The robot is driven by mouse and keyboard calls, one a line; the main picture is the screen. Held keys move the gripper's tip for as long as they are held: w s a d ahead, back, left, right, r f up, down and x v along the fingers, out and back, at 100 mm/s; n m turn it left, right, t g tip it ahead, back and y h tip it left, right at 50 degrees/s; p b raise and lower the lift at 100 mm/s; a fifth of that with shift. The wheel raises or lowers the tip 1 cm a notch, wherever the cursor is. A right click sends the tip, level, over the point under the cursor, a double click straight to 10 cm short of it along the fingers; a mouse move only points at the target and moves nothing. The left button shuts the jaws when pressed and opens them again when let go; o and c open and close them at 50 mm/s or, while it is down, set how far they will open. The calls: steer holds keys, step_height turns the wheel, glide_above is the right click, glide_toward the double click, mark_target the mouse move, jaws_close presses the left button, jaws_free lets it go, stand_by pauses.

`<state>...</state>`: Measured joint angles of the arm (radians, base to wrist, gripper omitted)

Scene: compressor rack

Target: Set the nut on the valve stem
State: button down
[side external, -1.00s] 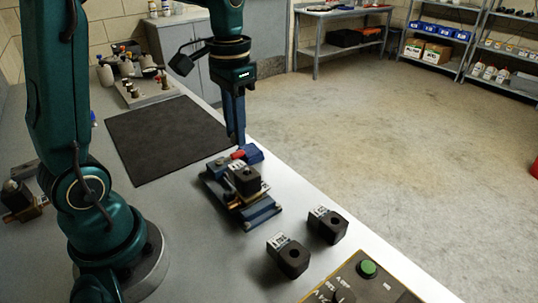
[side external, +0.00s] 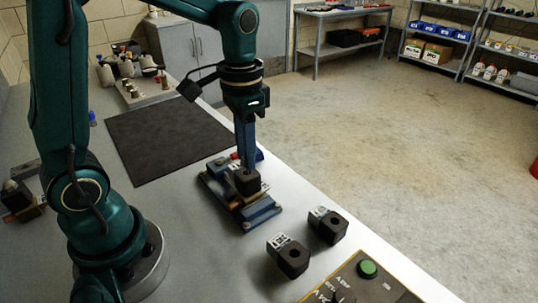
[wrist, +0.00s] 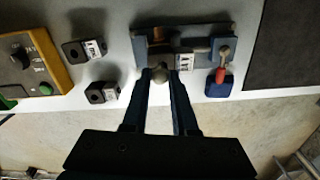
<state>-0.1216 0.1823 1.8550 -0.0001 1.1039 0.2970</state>
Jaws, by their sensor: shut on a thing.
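My gripper (side external: 247,166) points down over the blue clamp fixture (side external: 264,213). Its tips are just above a black coil block (side external: 246,184) that sits on the fixture. In the wrist view my gripper (wrist: 160,77) is shut on a small round metallic nut (wrist: 160,71). The nut is too small and hidden to make out in the side view. The valve stem cannot be made out; the fingers and nut cover that area, so I cannot tell whether the nut touches it. The fixture's red-handled lever (wrist: 221,74) is to the right in the wrist view.
Two loose black coil blocks (side external: 288,257) (side external: 327,225) stand near the fixture. A control box with a green button (side external: 367,269) is at the front edge. A dark mat (side external: 165,138) lies bare behind the fixture. A rack of fittings (side external: 145,90) stands farther back.

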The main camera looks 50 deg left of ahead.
steer(key=shift+f, duration=0.25)
stand_by(0.4)
steer(key=shift+f, duration=0.35)
steer(key=shift+f, duration=0.3)
stand_by(0.4)
steer(key=shift+c, duration=1.1)
jaws_free()
steer(key=shift+r, duration=3.5)
